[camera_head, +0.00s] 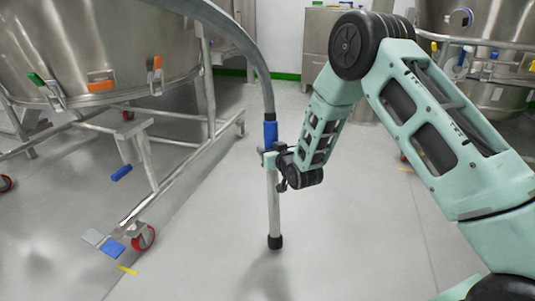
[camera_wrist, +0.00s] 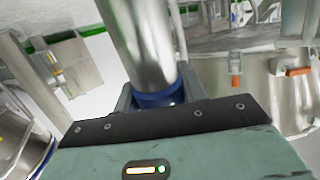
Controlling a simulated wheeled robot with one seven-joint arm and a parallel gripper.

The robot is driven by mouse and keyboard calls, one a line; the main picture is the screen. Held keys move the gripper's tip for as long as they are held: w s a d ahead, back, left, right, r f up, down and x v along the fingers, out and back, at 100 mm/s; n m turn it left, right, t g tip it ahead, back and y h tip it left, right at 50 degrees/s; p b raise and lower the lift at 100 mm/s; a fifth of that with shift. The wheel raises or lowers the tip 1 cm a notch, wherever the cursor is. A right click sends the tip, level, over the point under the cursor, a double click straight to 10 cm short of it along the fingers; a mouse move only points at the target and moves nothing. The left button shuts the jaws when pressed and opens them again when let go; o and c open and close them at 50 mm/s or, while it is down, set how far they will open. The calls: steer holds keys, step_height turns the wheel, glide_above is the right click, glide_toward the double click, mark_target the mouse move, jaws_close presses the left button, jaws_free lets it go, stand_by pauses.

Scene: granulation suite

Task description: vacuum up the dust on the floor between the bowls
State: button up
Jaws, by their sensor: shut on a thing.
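My gripper (camera_head: 272,158) is shut on the vacuum wand (camera_head: 274,205), around or just below its blue grip (camera_head: 270,133). The wand is a metal tube, nearly upright, with a black nozzle (camera_head: 275,242) at its lower end close to the floor; I cannot tell if it touches. A grey hose (camera_head: 262,75) arches from the top toward the upper left. In the wrist view the metal tube (camera_wrist: 141,40) and a blue collar (camera_wrist: 160,98) show between my gripper's jaws. A large steel bowl (camera_head: 100,45) stands left, another (camera_head: 485,25) right. No dust is clearly distinguishable; a dim patch near the nozzle may be shadow.
The left bowl's wheeled frame (camera_head: 165,200) has a low rail and red casters (camera_head: 143,238) with blue pedals near the wand. A steel cabinet (camera_head: 318,35) stands at the back wall. The grey floor (camera_head: 200,265) between the bowls is open.

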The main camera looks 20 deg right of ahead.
steer(key=shift+d, duration=0.1)
steer(key=s+d+p, duration=0.1)
steer(key=s+d, duration=0.4)
steer(key=d, duration=0.3)
steer(key=shift+s, duration=0.35)
stand_by(0.7)
steer(key=shift+r, duration=0.2)
stand_by(0.5)
step_height(320, 180, up, 8)
steer(key=p, duration=0.6)
steer(key=shift+f, duration=0.15)
steer(key=shift+s, duration=0.1)
